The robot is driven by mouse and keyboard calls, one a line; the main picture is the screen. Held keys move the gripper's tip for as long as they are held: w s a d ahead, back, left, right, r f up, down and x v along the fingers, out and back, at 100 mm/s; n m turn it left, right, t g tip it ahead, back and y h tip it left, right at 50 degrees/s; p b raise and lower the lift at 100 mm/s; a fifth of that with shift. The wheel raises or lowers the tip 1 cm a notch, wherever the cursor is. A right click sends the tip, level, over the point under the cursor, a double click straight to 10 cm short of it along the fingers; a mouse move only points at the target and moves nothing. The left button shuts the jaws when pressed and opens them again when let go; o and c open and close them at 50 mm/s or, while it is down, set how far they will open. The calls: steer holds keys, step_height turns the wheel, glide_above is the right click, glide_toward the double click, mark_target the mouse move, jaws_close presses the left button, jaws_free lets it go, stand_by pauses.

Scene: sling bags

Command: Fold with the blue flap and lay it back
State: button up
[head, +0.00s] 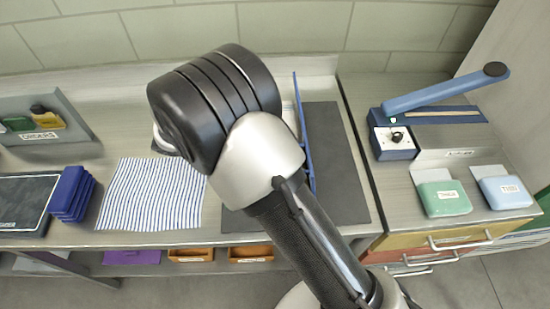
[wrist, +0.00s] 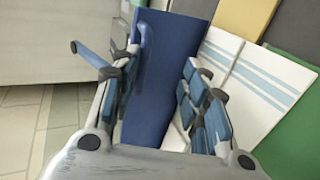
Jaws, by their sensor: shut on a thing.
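The blue flap (head: 304,140) stands up nearly edge-on over the dark mat (head: 338,165), just right of my arm in the head view. In the wrist view the blue flap (wrist: 160,70) is a broad upright panel between the fingers of my gripper (wrist: 155,78), which is shut on it. A white piece with light blue stripes (wrist: 265,80) lies to the right of the flap there. In the head view my arm hides the gripper and most of what lies left of the flap.
A blue-striped white cloth (head: 152,195) lies left of my arm, beside stacked dark blue pieces (head: 72,193). On the right stand a blue-armed press (head: 392,143), a green pouch (head: 444,198) and a light blue pouch (head: 506,192). Drawers (head: 440,240) sit below.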

steer(key=shift+o, duration=0.5)
steer(key=shift+s+f, duration=0.15)
steer(key=shift+f, duration=0.25)
steer(key=v, duration=1.2)
steer(key=shift+r, duration=0.25)
